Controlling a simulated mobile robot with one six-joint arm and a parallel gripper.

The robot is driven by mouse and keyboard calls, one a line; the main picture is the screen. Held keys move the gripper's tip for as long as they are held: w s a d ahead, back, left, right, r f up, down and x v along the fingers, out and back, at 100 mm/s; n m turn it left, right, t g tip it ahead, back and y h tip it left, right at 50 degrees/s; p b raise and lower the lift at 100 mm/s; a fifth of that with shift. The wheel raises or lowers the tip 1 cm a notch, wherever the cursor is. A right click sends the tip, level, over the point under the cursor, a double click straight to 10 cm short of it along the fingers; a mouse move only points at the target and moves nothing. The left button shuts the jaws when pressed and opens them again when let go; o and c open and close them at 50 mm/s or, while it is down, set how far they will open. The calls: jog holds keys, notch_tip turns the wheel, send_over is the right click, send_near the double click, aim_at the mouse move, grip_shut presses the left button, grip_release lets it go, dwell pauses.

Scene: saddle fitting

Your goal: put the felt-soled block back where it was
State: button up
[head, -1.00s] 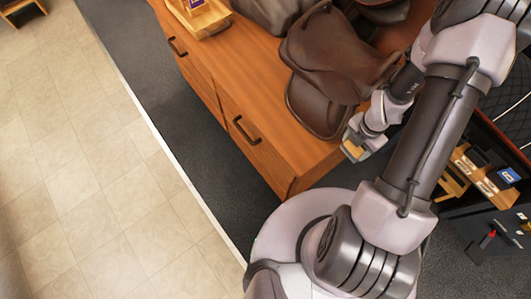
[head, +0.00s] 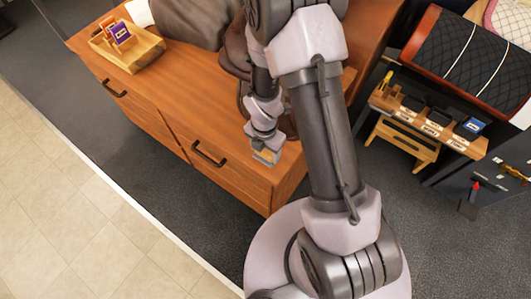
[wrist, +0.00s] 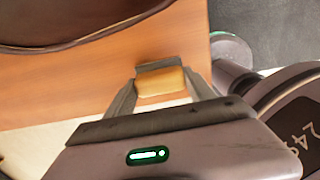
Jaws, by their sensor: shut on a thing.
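My gripper (head: 265,157) is shut on a small tan block in the head view, near the front right corner of the wooden cabinet. The wrist view shows the block (wrist: 160,83) between the two fingers, with a dark grey layer along its far side. I cannot tell from the head view how high it is held above the cabinet top. A wooden rack (head: 412,147) with several labelled places stands at the right; dark items and a blue one (head: 472,125) sit along it.
A wooden cabinet (head: 180,95) carries a wooden tray (head: 150,52) with small cards, and a brown saddle (head: 232,50) partly hidden by my arm. A quilted black pad (head: 465,50) lies behind the rack. Dark carpet is free between cabinet and rack.

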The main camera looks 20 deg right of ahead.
jog(key=shift+r, duration=0.15)
jog(key=o, duration=1.3)
jog(key=shift+f, duration=0.2)
notch_tip(320, 180, up, 12)
jog(key=p, duration=0.6)
notch_tip(320, 180, up, 12)
jog(key=m+t, duration=0.2)
jog(key=m, duration=0.7)
send_over(265, 151)
jog(key=s+a+r+m+t, duration=0.1)
jog(key=s+r+m, duration=0.3)
jog(key=m, duration=0.3)
jog(key=s+a+r+m+t+y, duration=0.1)
jog(key=s+r+m, duration=0.3)
jog(key=r+m, duration=0.2)
jog(key=s+a+r+m+t+y, duration=0.1)
jog(key=s+r+m, duration=0.3)
jog(key=r+m, duration=0.2)
jog(key=shift+s+a+r+m+t, duration=0.25)
jog(key=shift+s+a+m+t, duration=0.1)
jog(key=shift+m, duration=0.45)
